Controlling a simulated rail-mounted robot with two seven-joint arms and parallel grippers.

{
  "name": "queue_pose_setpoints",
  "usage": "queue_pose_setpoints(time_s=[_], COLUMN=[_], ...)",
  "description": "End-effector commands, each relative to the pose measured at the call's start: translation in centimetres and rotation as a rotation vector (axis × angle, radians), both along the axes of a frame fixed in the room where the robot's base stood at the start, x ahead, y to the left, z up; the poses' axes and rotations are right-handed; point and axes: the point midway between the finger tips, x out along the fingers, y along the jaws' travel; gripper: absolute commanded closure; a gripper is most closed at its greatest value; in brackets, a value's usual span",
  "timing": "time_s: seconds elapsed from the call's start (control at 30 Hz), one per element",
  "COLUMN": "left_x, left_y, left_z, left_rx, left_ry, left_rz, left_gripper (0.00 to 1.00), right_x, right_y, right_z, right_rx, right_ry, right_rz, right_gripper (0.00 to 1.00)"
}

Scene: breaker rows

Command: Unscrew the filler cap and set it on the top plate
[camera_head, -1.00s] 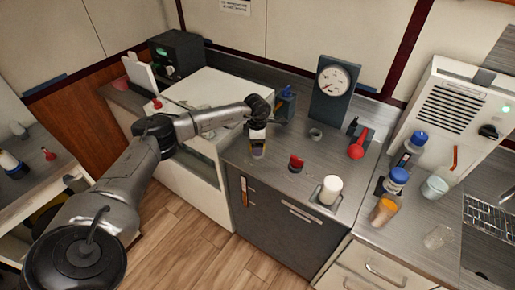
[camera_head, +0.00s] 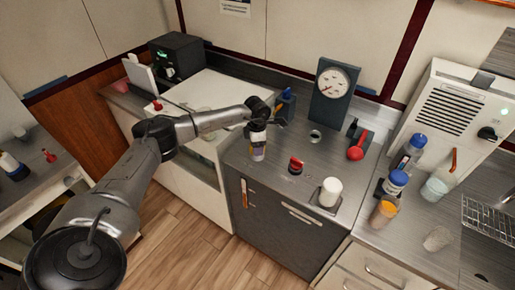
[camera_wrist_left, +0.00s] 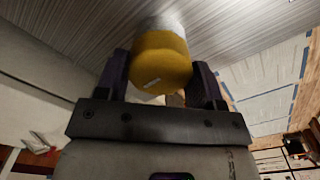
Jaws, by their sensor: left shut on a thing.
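In the left wrist view the two dark fingers of my left gripper (camera_wrist_left: 160,82) are shut on a yellow cylindrical cap (camera_wrist_left: 160,62) with a small white mark. A pale grey-white cylinder (camera_wrist_left: 163,22) continues beyond it. I cannot tell whether the cap is still joined to it. The cap is not clear in the head view, where the gripper hides it. My right gripper is not in view.
A blue holder (camera_head: 285,104) stands just behind the gripper. A gauge (camera_head: 337,80) stands on a dark panel. A small metal ring (camera_head: 315,137), a red knob (camera_head: 296,164), a red-ended tool (camera_head: 356,153) and a white cylinder (camera_head: 331,190) are on the counter.

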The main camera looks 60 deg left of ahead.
Motion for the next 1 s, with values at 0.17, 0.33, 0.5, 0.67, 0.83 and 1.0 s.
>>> queue_pose_setpoints(time_s=[0.17,0.33,0.5,0.67,0.83,1.0], left_x=[-0.1,0.0,0.0,0.0,0.0,0.0], left_y=[0.0,0.0,0.0,0.0,0.0,0.0], left_z=[0.3,0.3,0.1,0.0,0.0,0.1], left_rx=[0.000,0.000,0.000,0.001,0.000,0.000], left_ry=[0.003,0.002,0.002,0.001,0.001,0.001], left_rz=[0.254,0.482,0.619,0.655,0.653,0.652], left_gripper=[0.59,0.59,0.59,0.59,0.59,0.59], right_x=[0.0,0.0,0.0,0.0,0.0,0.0], right_y=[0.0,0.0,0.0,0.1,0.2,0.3], right_z=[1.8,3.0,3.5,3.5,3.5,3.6], right_rx=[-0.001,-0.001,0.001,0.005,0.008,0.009], right_ry=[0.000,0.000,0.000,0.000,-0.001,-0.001], right_rz=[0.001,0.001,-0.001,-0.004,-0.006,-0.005], right_gripper=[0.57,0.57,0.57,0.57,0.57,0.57])
